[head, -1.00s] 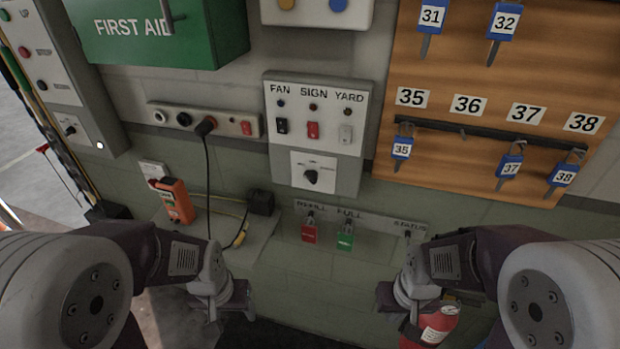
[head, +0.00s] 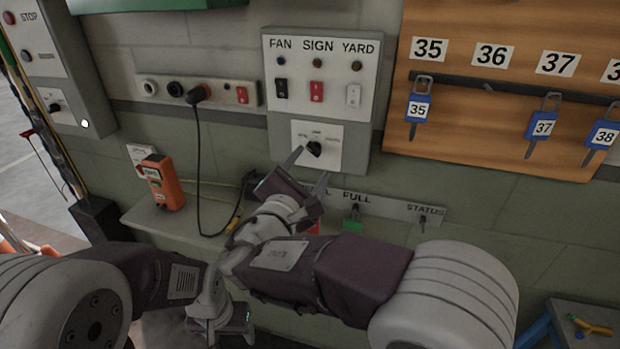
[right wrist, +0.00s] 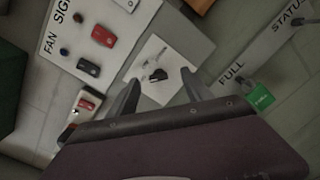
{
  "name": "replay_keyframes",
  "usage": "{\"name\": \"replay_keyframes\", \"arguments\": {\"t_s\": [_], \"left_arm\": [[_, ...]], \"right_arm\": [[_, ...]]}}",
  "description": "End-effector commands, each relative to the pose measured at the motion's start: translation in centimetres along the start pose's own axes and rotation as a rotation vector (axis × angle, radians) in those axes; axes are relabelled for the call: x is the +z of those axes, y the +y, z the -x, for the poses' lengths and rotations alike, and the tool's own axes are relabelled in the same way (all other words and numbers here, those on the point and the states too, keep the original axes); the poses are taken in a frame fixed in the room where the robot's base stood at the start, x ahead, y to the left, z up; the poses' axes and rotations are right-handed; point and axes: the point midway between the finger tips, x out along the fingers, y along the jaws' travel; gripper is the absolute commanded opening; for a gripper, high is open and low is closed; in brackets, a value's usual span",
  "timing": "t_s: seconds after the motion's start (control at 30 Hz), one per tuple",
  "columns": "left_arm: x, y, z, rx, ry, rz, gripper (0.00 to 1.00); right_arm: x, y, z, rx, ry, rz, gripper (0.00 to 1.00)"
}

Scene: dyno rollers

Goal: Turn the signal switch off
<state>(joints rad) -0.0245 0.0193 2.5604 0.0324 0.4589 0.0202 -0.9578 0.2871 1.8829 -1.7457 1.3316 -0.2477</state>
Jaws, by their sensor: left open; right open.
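A grey switch panel (head: 372,60) on the wall has FAN, SIGN and YARD rockers. Below them is a black rotary knob (head: 314,149) on a white plate with small labels I cannot read. No label reading "signal" is legible. My right gripper (head: 305,170) is open just in front of and below the knob. In the right wrist view, the knob (right wrist: 158,75) appears between the open fingertips (right wrist: 160,80); contact cannot be told. My left gripper (head: 235,322) is low at the picture's bottom, away from the panel, and open.
Another box (head: 80,85) at the left carries a rotary knob (head: 56,107). A socket strip (head: 215,93) with a plugged black cable is left of the panel. An orange device (head: 165,185) sits on a ledge.

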Motion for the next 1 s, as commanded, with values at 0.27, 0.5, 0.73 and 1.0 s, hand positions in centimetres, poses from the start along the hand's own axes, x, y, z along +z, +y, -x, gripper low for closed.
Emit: {"name": "replay_keyframes", "arguments": {"t_s": [0.27, 0.5, 0.73, 1.0], "left_arm": [[0.0, 0.0, -0.4, 0.000, 0.001, 0.000, 0.63], [-0.1, 0.0, 0.6, 0.000, 0.001, 0.000, 0.63], [-0.2, 0.0, 1.3, 0.000, 0.001, 0.000, 0.63], [-0.2, 0.0, 1.3, 0.000, 0.001, 0.000, 0.63]], "right_arm": [[-1.8, 1.0, 1.5, 0.040, 0.039, 0.004, 0.58], [-1.8, 1.1, -3.2, 0.036, 0.037, 0.005, 0.58], [-2.1, 1.2, -6.7, 0.039, 0.040, 0.005, 0.58], [-2.2, 1.2, -7.2, 0.039, 0.040, 0.004, 0.58]]}}
